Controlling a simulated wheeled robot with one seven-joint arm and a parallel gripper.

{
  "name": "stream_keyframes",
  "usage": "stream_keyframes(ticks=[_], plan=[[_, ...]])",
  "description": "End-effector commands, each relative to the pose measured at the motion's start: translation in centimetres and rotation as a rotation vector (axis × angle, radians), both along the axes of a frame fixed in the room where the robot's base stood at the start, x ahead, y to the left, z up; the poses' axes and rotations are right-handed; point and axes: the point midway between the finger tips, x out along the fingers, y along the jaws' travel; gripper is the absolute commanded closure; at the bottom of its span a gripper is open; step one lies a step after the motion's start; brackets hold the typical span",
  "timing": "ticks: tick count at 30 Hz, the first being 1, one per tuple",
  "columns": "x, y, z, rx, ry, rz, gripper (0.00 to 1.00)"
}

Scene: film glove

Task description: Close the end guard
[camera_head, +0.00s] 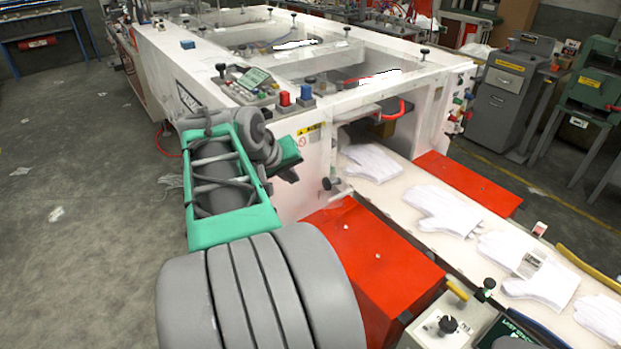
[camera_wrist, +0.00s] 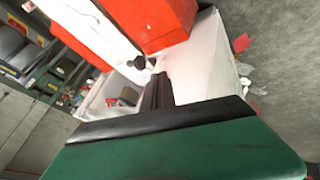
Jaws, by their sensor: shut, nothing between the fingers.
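The end guard (camera_head: 362,99) appears as a pale, partly clear panel at the near end of the white machine. A red handle (camera_head: 402,108) is at its edge, above the opening over the glove belt, so the guard looks raised. The exact panel outline is hard to tell. The red handle also shows in the wrist view (camera_wrist: 111,102), left of my fingers. My gripper (camera_head: 289,174) is left of the opening, beside the machine's near corner, apart from the handle. In the wrist view my gripper (camera_wrist: 160,78) has its dark fingers together, holding nothing.
A white belt (camera_head: 395,195) with several white gloves runs from the opening toward the lower right. Red covers (camera_head: 365,255) flank it. A black knob (camera_head: 326,184) sticks out near my gripper. A control panel (camera_head: 250,86) with red and blue buttons is on the machine top. Grey floor is free at left.

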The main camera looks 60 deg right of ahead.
Motion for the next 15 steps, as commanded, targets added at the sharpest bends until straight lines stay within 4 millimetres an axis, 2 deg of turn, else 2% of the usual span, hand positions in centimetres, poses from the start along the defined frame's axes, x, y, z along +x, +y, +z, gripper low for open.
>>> stream_keyframes(ticks=[5,15], plan=[[-0.3,-1.4,-2.0,0.003,0.005,-0.005,1.0],[-0.3,-5.7,-7.8,0.004,0.003,-0.003,1.0]])
